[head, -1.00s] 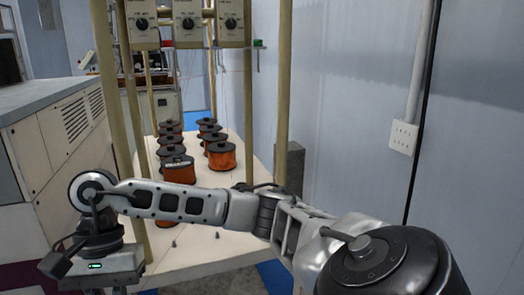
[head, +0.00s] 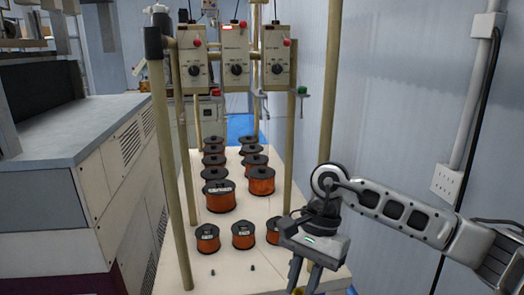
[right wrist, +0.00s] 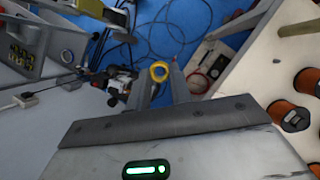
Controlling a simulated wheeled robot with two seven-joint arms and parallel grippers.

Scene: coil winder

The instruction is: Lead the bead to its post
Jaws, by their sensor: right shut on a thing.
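A yellow ring-shaped piece (right wrist: 159,71), which I take for the bead, sits between the fingertips of my right gripper (right wrist: 160,80) in the right wrist view. A sliver of the yellow piece (head: 297,291) shows at the bottom edge of the head view. My right gripper (head: 305,279) hangs pointing down in front of the right side of the white table (head: 225,248), and its tips are partly cut off. It is shut on the yellow piece. Wooden posts (head: 327,90) stand around the table; I cannot tell which post is the bead's. My left gripper is not seen.
Several copper wire spools (head: 219,195) stand in rows on the table. Three control boxes (head: 236,55) hang above them. Two small dark pegs (head: 252,267) sit near the front edge. A grey cabinet (head: 120,150) stands left, a wall right. Blue floor with cables (right wrist: 135,42) lies below.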

